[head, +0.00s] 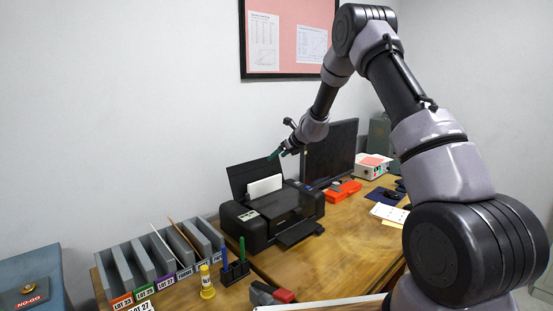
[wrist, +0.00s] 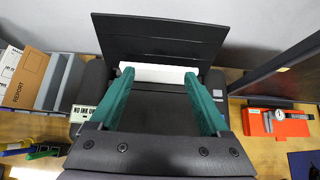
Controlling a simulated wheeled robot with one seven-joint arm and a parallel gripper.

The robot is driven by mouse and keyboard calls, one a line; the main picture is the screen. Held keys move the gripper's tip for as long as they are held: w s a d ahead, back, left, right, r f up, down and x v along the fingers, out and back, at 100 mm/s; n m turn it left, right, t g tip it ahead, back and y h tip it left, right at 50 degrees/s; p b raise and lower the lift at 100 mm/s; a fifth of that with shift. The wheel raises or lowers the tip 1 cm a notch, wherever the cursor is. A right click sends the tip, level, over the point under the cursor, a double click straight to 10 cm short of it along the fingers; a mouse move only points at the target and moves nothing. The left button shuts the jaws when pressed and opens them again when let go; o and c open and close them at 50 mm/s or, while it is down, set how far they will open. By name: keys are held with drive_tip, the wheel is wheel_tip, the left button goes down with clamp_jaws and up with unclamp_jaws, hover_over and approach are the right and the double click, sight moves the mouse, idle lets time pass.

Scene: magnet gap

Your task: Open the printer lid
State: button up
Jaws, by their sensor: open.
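The black printer (head: 262,222) stands on the wooden desk, with a front tray (head: 298,232) sticking out. A dark panel (head: 246,176) stands raised at its back, with white paper (head: 265,186) in front of it. The panel also shows at the top of the wrist view (wrist: 160,38). The printer's flat top (wrist: 158,108) lies between my fingers in that view and looks closed. My gripper (head: 274,155) has green fingers, open and empty, above the printer's rear part. In the wrist view my gripper (wrist: 159,76) spans the paper's width; contact cannot be told.
A grey file rack (head: 160,258) with labelled slots stands left of the printer, with a pen holder (head: 235,270) and yellow bottle (head: 207,283) near it. A dark monitor (head: 330,152) and red case (head: 343,191) are to the right. A wall lies behind.

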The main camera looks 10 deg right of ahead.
drive_tip(key=v, duration=0.8)
drive_tip(key=shift+s, duration=0.2)
drive_tip(key=shift+d+r, duration=0.1)
drive_tip(key=shift+r, duration=0.05)
